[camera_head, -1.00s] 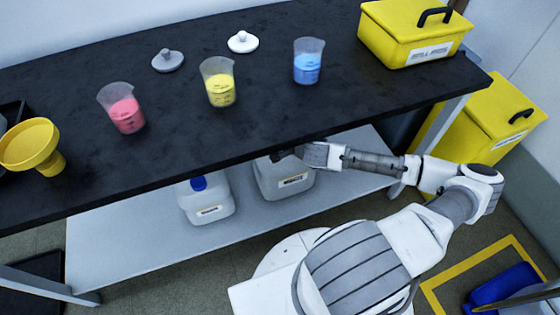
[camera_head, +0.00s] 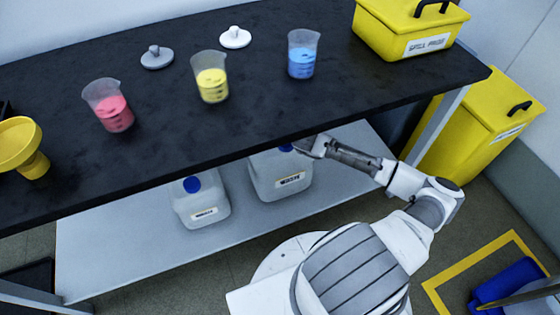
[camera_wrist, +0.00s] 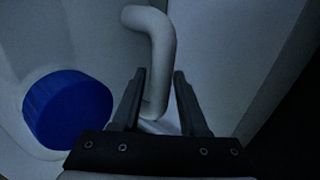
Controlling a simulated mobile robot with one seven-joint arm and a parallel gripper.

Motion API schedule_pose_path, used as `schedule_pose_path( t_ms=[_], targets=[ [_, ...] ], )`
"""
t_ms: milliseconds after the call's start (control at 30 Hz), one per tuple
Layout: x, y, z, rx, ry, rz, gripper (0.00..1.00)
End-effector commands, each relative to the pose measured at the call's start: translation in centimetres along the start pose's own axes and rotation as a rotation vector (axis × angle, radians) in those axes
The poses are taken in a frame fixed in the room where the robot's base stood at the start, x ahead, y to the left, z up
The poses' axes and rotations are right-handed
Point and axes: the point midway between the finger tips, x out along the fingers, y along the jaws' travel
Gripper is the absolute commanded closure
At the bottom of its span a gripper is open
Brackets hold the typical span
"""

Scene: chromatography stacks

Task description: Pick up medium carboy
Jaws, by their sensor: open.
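Two translucent white carboys with blue caps stand on the shelf under the bench. The right carboy (camera_head: 262,180) is the larger one; the left carboy (camera_head: 190,208) is smaller. I cannot tell for sure which is called medium. My gripper (camera_head: 300,147) is at the top right of the right carboy, partly hidden by the bench edge. In the wrist view, my open gripper (camera_wrist: 158,76) faces a pale curved carboy handle (camera_wrist: 152,40). The handle's lower end shows between the two fingers, not clearly gripped. A blue cap (camera_wrist: 68,108) is left of the fingers.
The black bench top (camera_head: 250,120) overhangs the grey shelf (camera_head: 110,250) close above my gripper. Beakers, lids and a yellow spill box (camera_head: 405,32) stand on the bench. A yellow bin (camera_head: 480,125) is right of the bench leg. Free shelf lies left of the carboys.

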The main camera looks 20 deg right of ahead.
Motion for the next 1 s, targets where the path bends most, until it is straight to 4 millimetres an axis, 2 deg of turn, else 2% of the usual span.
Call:
schedule_pose_path(
  t_ms=[67, 300, 333, 1000],
  targets=[
    [-0.04, -0.03, 0.00, 0.000, 0.000, 0.000, 0.57],
    [-0.05, -0.02, 0.00, 0.000, 0.000, 0.000, 0.98],
    [-0.05, -0.02, 0.01, 0.000, 0.000, 0.000, 1.00],
    [-0.06, 0.00, 0.02, 0.000, 0.000, 0.000, 1.00]
  ],
)
